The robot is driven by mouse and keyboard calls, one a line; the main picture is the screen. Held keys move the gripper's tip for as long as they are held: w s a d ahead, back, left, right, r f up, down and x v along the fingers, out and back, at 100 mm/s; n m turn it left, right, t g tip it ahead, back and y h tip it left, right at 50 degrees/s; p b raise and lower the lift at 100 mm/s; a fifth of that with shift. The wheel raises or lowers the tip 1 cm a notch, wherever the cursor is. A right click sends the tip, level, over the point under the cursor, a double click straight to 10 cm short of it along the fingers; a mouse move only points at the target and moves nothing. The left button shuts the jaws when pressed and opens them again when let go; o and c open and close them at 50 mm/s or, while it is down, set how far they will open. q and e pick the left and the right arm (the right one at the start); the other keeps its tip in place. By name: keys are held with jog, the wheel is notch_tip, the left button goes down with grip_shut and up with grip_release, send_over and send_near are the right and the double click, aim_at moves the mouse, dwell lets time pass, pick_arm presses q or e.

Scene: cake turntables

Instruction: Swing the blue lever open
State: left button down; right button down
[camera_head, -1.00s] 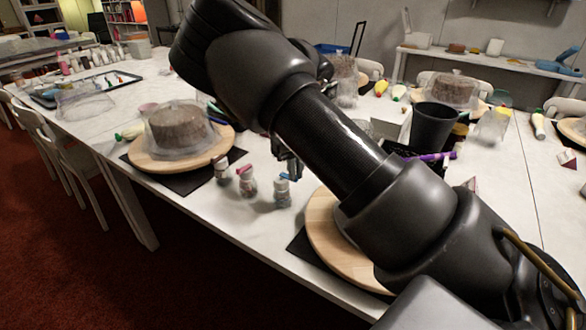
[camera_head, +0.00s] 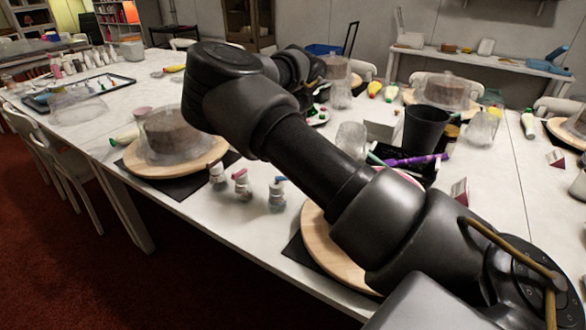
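A small clear jar (camera_head: 277,195) with a blue lever (camera_head: 280,180) on its top stands upright on the white table, left of my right forearm. The blue lever looks roughly level, but it is too small to tell whether it is open or shut. My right arm comes in from the lower right and reaches over the table. Its wrist end is beyond the jars, clear of the blue lever. The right gripper (camera_head: 309,91) is dark and mostly hidden behind the arm, so its fingers cannot be made out. My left gripper is out of view.
Two similar jars, one with a red top (camera_head: 241,183) and one with a pale top (camera_head: 217,175), stand left of the blue one. Wooden turntables (camera_head: 317,240) flank them, the left one (camera_head: 205,160) bearing a covered cake. A black cup (camera_head: 430,130) stands at right.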

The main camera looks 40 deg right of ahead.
dwell(0.4)
jog(key=c, duration=1.5)
grip_release()
notch_tip(320, 180, up, 7)
jog(key=shift+f, duration=0.15)
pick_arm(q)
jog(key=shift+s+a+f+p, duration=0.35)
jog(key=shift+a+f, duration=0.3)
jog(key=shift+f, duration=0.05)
pick_arm(e)
notch_tip(320, 180, up, 4)
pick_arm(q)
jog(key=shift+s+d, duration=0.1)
